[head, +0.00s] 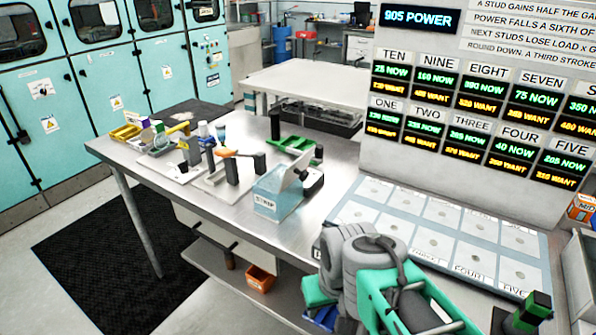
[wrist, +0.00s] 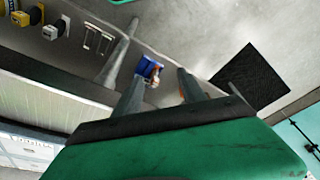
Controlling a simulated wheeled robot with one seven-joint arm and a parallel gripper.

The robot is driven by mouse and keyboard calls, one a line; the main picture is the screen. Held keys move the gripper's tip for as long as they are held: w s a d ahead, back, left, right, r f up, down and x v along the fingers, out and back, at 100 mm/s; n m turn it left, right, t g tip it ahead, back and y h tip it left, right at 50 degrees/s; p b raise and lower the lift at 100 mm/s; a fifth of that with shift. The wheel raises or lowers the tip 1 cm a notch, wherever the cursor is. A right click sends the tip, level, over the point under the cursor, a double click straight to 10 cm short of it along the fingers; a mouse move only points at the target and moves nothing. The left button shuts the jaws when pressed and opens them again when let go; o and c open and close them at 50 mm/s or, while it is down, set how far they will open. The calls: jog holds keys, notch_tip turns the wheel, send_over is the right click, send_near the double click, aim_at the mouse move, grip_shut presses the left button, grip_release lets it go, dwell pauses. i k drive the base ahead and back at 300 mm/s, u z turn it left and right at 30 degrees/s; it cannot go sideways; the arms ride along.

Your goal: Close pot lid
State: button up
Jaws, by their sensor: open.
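A light blue box with a white label reading "STRIP" (head: 268,203) stands on the metal bench in the head view. A pale flap or lid (head: 297,168) stands tilted up at its top right; I cannot tell for sure that this is the pot. A dark round part is beside it. My gripper (wrist: 160,84) shows in the wrist view with its two grey fingers apart and nothing visible held between them. In the head view my folded arm is at the lower right, and my fingertips cannot be made out. The box is not recognisable in the wrist view.
The bench (head: 225,255) holds several tools and a green tray (head: 292,146) behind the box. A panel of numbered pads (head: 440,235) lies right of it below the power board (head: 470,120). An orange bin (head: 260,279) sits on the lower shelf. A black mat (head: 120,255) covers floor at left.

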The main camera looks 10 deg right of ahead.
aim_at(296, 169)
jog(key=k, duration=1.15)
jog(key=u, duration=0.9)
jog(key=i, duration=0.65)
jog(key=u, duration=0.4)
